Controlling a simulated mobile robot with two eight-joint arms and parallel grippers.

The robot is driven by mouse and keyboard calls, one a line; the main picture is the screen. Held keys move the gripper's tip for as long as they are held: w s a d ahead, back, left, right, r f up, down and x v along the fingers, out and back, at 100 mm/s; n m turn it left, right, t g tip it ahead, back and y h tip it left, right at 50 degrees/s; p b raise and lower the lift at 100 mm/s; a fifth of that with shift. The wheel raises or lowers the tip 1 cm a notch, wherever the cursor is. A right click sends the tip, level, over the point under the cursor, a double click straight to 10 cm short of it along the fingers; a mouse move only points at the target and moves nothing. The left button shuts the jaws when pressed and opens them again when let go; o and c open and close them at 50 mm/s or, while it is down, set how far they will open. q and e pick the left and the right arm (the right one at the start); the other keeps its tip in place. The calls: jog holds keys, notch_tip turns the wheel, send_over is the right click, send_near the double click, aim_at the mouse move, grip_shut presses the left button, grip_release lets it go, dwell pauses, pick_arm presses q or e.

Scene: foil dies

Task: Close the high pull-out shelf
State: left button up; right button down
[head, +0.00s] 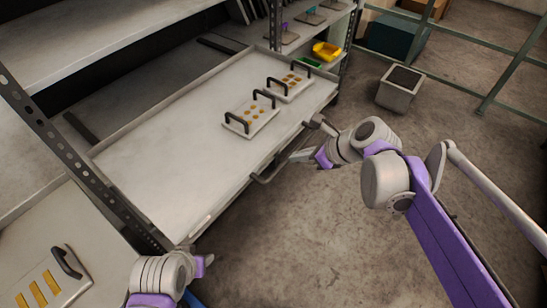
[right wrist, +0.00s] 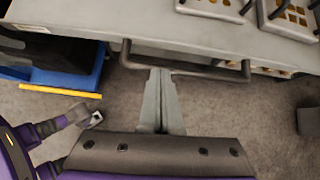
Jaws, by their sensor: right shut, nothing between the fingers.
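The high pull-out shelf (head: 170,160) is a pale metal tray standing well out of the rack, and its front edge also shows in the right wrist view (right wrist: 150,25). A dark bar handle (head: 262,179) runs along its front; it shows in the right wrist view too (right wrist: 205,73). My right gripper (head: 296,157) is shut and empty in front of the shelf. In the right wrist view its fingertips (right wrist: 160,73) overlap the handle bar; I cannot tell whether they touch it. My left gripper (head: 207,263) is low by the shelf's near corner, its fingers unclear.
Two plates with dark handles and gold shapes, a nearer one (head: 250,117) and a farther one (head: 289,86), stand on the shelf. A perforated rack post (head: 80,165) is at left. A grey bin (head: 398,90) stands on open floor. A blue bin (right wrist: 65,75) shows below the shelf.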

aim_at(267, 159)
jog(key=shift+m, duration=0.4)
jog(key=x, duration=0.5)
jog(key=b+x, duration=0.1)
jog(key=x, duration=0.4)
jog(key=shift+w+a+r, duration=0.1)
jog(key=shift+w+a, duration=0.1)
jog(key=shift+w, duration=0.1)
